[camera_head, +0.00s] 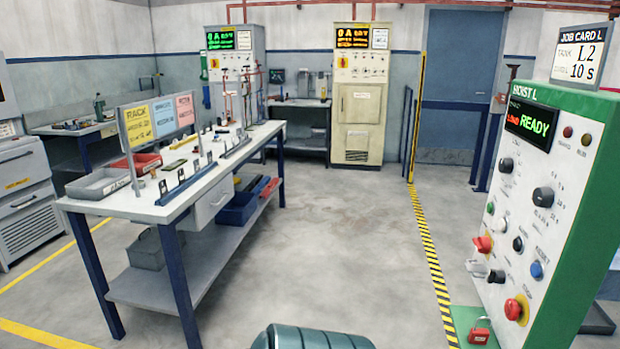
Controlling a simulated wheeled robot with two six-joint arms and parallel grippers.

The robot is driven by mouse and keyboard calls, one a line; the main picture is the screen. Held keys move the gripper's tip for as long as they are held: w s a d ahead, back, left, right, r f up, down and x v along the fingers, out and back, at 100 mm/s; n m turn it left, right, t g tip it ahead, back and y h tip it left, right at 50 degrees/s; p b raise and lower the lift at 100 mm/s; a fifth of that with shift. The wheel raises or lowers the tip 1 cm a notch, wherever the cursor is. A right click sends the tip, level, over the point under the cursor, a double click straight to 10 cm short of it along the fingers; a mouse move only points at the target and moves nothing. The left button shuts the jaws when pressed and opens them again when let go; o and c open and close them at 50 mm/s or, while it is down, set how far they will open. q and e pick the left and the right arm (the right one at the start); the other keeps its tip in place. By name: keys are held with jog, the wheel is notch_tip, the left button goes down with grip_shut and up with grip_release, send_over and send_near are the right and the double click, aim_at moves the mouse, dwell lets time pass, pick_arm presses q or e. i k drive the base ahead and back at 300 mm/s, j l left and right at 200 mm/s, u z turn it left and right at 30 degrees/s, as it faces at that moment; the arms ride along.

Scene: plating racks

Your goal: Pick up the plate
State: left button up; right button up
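Neither of my grippers is in view. A long workbench (140,207) with a light top and blue legs stands at the left. Several small dark upright pieces (181,177) stand in a row near its front edge, beside a long blue bar (195,185). Further small parts lie toward the far end. They are too small for me to tell which is the plate.
A grey tray (98,184), a red bin (136,163) and a coloured sign board (158,119) are on the bench. Blue bins (237,210) sit on its lower shelf. A green-framed hoist panel (535,200) stands at the right. Open floor (350,240) lies between.

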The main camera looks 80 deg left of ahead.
aim_at(164, 189)
jog(key=u, duration=3.65)
